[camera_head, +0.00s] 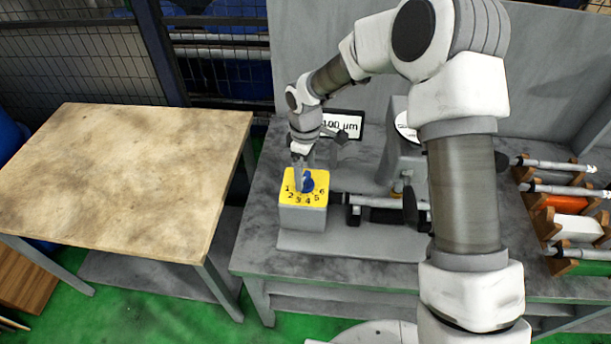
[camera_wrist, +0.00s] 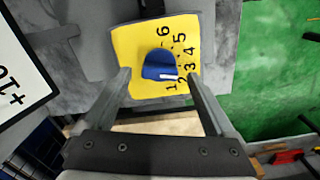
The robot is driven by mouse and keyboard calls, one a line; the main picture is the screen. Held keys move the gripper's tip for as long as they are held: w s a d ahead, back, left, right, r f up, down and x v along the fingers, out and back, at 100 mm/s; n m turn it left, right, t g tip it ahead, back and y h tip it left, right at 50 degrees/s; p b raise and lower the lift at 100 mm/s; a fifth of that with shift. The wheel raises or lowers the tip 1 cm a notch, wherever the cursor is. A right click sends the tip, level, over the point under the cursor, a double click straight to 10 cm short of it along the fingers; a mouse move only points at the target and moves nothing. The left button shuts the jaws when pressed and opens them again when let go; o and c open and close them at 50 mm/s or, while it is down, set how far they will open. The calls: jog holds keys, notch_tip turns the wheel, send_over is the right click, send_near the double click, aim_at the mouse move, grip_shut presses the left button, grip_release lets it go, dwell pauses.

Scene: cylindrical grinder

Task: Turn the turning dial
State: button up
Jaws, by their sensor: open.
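The turning dial (camera_head: 308,182) is a blue knob on a yellow face (camera_head: 289,176) numbered 1 to 6, on top of a grey box (camera_head: 303,217). In the wrist view the dial (camera_wrist: 158,62) has a white mark pointing toward about the 2. My gripper (camera_head: 302,166) reaches down over the yellow face from above. In the wrist view my gripper (camera_wrist: 158,76) is open, with one finger on each side of the dial and visible gaps between. Whether the fingertips are level with the knob is unclear. The head view partly hides the knob behind a finger.
A sign reading 100 µm (camera_head: 343,124) stands behind the dial box. A grinder shaft (camera_head: 372,201) lies right of the box. A rack (camera_head: 551,215) with several rods stands at far right. A wooden table (camera_head: 120,180) at left is clear.

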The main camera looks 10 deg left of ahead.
aim_at(305, 177)
jog(key=shift+f, duration=1.45)
jog(key=shift+c, duration=0.3)
jog(key=c, duration=1.3)
jog(key=shift+o, duration=0.2)
jog(key=m+b, duration=0.2)
jog(key=shift+f+m+b, duration=0.15)
jog(key=shift+m+b, duration=0.15)
jog(key=shift+m, duration=0.1)
jog(key=shift+m+b, duration=0.85)
jog(key=shift+m, duration=0.55)
